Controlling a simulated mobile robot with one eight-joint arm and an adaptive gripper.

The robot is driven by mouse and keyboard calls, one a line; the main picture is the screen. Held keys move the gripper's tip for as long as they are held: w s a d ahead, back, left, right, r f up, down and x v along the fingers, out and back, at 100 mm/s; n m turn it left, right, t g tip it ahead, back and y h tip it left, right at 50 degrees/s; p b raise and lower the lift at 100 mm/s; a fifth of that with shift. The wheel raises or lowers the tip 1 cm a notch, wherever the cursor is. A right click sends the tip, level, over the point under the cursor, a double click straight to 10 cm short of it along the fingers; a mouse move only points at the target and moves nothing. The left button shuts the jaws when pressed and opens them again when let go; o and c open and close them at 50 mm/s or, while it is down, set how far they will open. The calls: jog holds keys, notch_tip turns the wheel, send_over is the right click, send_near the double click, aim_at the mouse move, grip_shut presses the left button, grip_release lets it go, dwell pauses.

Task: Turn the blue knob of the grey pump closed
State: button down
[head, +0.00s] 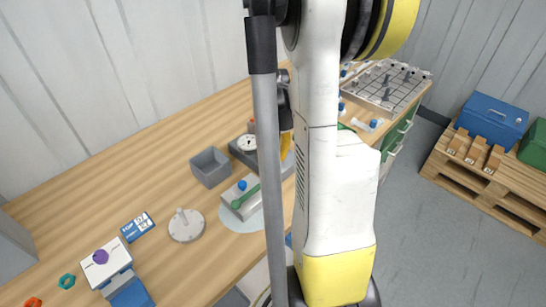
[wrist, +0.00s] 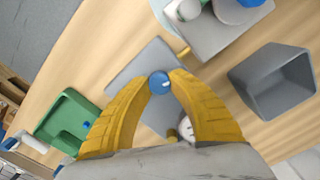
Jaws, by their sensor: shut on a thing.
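The grey pump (wrist: 140,62) lies under my gripper in the wrist view. Its round blue knob (wrist: 159,84) sits between the tips of my yellow gripper fingers (wrist: 160,78), which are shut on it from both sides. A white round gauge (wrist: 186,130) shows partly between the fingers. In the head view the pump (head: 240,153) with its gauge (head: 247,143) stands on the wooden bench, partly covered by my arm. One yellow finger of my gripper (head: 286,146) shows there beside the arm; the knob is hidden in that view.
An open grey bin (head: 210,167) stands close to the pump. A grey block (head: 236,209) with a blue knob and green lever is nearer. A green object (wrist: 67,122) lies left in the wrist view. A round disc with a peg (head: 186,225) is farther left.

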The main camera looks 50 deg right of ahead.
aim_at(273, 157)
jog(key=m, duration=1.4)
dwell(0.4)
jog(key=c, duration=1.2)
grip_release()
jog(key=shift+d, duration=0.1)
jog(key=shift+o, duration=0.2)
notch_tip(273, 157, up, 12)
